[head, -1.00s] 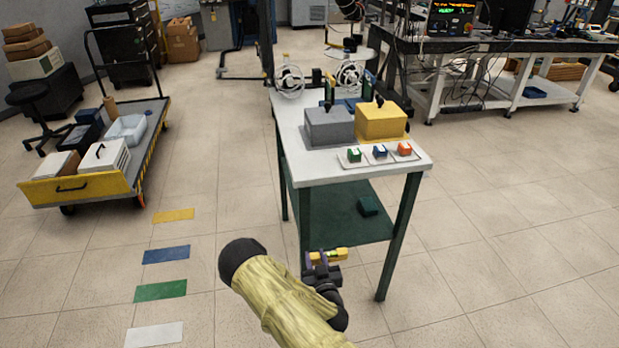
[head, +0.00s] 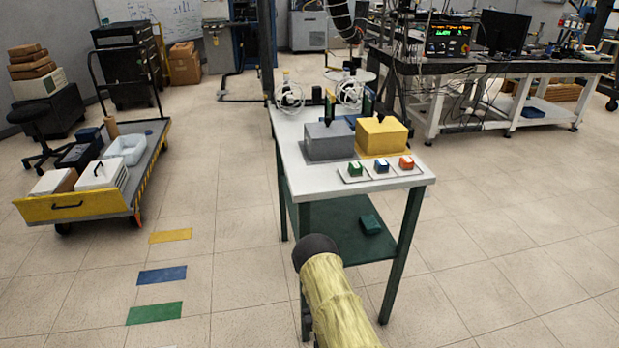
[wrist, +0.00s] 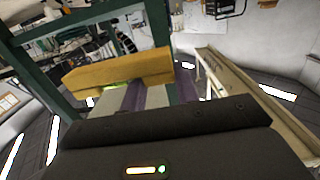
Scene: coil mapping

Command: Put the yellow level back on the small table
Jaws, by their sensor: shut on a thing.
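The yellow level (wrist: 118,68) shows in the wrist view as a long yellow bar with a bit of green on its lower edge. My gripper (wrist: 148,93) is shut on it, with the bar lying across the fingers. In the head view my gripper and the level are hidden; only my yellow-sleeved arm shows, in front of the small table's near side. The small table (head: 309,186) has a white top, green legs and a lower green shelf. Its green frame also shows close behind the level in the wrist view (wrist: 75,20).
On the small table stand a grey box (head: 329,141), a yellow box (head: 382,135) and small green, blue and red pieces on white trays along the near edge. The near left corner of the top is bare. A yellow cart (head: 75,208) stands at left; a workbench (head: 435,110) stands behind right.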

